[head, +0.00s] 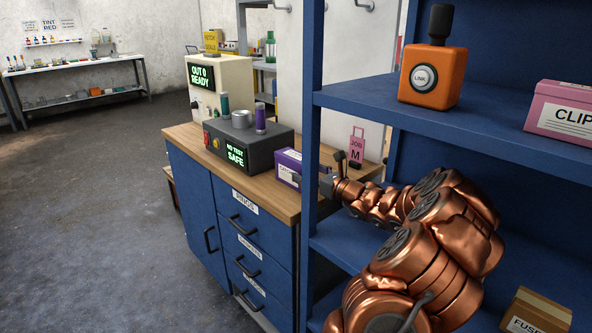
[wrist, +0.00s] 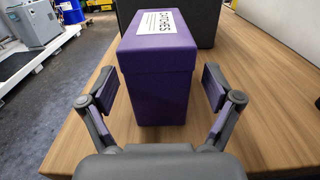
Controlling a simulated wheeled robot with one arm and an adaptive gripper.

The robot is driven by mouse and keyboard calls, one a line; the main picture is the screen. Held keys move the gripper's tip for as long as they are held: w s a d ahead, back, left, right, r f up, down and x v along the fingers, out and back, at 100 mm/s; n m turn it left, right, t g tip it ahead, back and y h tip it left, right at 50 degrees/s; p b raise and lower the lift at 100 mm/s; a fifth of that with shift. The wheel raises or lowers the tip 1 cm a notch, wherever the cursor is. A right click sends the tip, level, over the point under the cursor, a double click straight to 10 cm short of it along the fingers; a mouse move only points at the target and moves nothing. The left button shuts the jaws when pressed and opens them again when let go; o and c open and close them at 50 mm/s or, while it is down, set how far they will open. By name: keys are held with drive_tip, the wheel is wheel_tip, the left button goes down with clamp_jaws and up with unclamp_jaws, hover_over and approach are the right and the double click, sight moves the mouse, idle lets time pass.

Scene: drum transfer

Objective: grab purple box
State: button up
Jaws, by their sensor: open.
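The purple box (head: 287,167) stands on the wooden counter top beside the dark tester, partly hidden by my gripper in the head view. My gripper (wrist: 162,92) is open, with one finger on each side of the box's near end. A gap shows between each finger and the box. In the head view my gripper (head: 318,181) reaches low over the counter from the right.
The dark tester (head: 246,147) reading "SAFE" stands just left of the box. A pink tag marked "JOB M" (head: 357,146) stands behind my gripper. The blue shelf's upright (head: 308,200) is close to my arm. An orange "LINK" device (head: 432,77) sits on the shelf above.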

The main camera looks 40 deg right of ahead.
drive_tip(key=shift+w, duration=2.2)
drive_tip(key=shift+c, duration=0.4)
drive_tip(key=c, duration=1.4)
